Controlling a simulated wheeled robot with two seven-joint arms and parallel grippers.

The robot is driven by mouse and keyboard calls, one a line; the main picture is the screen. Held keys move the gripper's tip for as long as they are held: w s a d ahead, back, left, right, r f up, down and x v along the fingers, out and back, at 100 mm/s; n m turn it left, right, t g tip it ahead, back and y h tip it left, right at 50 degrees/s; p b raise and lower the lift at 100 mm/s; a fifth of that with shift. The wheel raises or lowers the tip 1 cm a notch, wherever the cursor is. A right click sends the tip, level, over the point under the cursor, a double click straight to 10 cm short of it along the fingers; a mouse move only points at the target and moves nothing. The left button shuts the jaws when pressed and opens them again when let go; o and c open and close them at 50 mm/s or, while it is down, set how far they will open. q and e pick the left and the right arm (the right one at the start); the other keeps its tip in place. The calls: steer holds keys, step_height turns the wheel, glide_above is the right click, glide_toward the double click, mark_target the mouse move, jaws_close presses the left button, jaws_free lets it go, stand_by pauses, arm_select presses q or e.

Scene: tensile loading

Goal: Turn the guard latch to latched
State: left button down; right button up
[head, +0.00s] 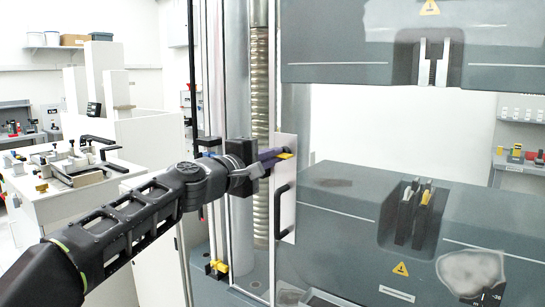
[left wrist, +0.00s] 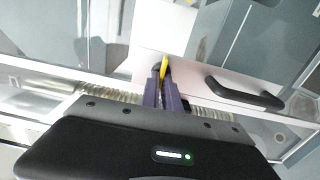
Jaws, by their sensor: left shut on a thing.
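The yellow guard latch (head: 287,156) sits on a pale upright plate (head: 286,180) at the edge of the clear guard door. My left gripper (head: 276,157) reaches in from the left, its purple fingers shut on the latch. In the left wrist view the yellow latch (left wrist: 166,62) sticks out from between the closed fingertips (left wrist: 163,72), which hide part of it. Its exact angle is hard to tell. My right gripper is not in view.
A black door handle (head: 284,211) is just below the latch; it also shows in the left wrist view (left wrist: 243,95). Behind the guard are the upper grip (head: 433,62) and lower grip (head: 415,212) of the testing machine. A white bench (head: 75,200) stands at the left.

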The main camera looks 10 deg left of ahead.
arm_select(q)
steer(key=c, duration=1.6)
jaws_free()
steer(key=shift+s, duration=0.1)
steer(key=b+v, duration=0.2)
steer(key=v, duration=0.5)
steer(key=shift+s, duration=0.3)
steer(key=shift+a, duration=0.1)
